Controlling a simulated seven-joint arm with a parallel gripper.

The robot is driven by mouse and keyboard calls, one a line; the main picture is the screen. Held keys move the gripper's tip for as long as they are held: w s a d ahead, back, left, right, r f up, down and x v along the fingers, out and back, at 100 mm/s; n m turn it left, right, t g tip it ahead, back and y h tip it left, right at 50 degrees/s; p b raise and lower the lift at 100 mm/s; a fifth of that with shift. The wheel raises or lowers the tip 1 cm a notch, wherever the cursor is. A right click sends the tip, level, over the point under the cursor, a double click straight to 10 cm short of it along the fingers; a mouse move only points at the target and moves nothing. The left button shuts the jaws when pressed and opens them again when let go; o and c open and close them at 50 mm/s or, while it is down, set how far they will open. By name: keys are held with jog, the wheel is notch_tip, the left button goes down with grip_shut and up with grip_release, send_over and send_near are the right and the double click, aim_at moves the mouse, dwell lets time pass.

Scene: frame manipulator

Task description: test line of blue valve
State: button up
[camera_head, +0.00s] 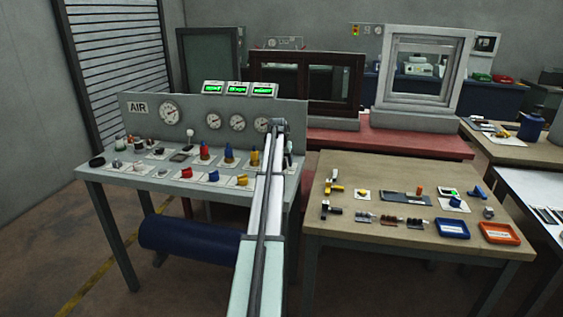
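A blue upright part (228,153) stands in the back row on the grey test bench (128,178), between a red one (204,151) and a yellow one (254,158). A lower blue part (213,176) sits in the front row, between a red part (186,172) and a yellow part (242,181). I cannot tell which blue part is the valve. My arm (262,220) reaches over the right side of the bench, to in front of the gauge panel (150,103). My gripper at its far end is too small and covered to make out its fingers.
Round gauges and green-lit displays (238,89) are on and above the panel. A blue cylinder (190,238) is under the bench. A wooden table (340,215) at right holds tools, a blue tray (452,228) and an orange tray (499,233). Window frames (387,70) stand behind.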

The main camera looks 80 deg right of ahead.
jog(key=v, duration=1.3)
jog(key=shift+a+r, duration=0.2)
jog(key=shift+r, duration=0.1)
